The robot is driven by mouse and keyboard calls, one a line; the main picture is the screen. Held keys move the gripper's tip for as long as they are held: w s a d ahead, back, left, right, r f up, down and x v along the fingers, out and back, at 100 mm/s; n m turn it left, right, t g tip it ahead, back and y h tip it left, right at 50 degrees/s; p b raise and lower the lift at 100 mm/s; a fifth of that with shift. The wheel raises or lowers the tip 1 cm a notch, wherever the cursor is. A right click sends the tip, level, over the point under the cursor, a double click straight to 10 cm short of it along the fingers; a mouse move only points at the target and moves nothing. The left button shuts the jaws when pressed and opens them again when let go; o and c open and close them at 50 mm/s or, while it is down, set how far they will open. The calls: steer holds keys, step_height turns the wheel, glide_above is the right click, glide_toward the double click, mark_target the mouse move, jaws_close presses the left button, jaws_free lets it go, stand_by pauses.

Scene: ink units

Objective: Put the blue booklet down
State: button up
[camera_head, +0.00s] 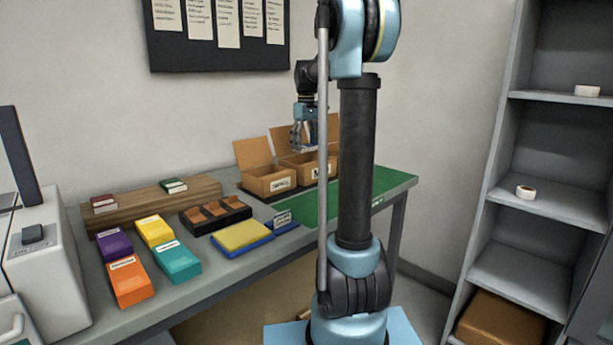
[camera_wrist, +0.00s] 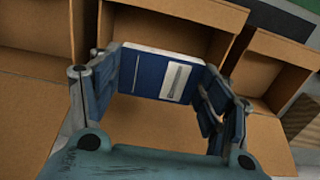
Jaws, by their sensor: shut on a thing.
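The blue booklet (camera_wrist: 145,75), with a white label on its face, is between the fingertips of my gripper (camera_wrist: 163,82) in the wrist view. My gripper is shut on it, with one finger at each side edge. In the head view my gripper (camera_head: 303,146) points down over the open cardboard boxes at the back of the table. The booklet is too small to make out clearly there. In the wrist view the inside of an open cardboard box (camera_wrist: 165,125) shows behind and below the booklet. I cannot tell whether the booklet touches the box.
A left cardboard box (camera_head: 270,181) and a right one (camera_head: 318,170) stand side by side, flaps raised. A green mat (camera_head: 385,182) has free room at right. Coloured boxes, a yellow-topped blue pad (camera_head: 241,236) and a black tray (camera_head: 226,222) fill the table's left.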

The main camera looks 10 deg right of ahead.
step_height(320, 180, down, 10)
steer(key=shift+r, duration=0.15)
stand_by(0.4)
steer(key=o, duration=1.1)
steer(key=shift+c, duration=0.2)
step_height(320, 180, up, 12)
steer(key=shift+r, duration=0.1)
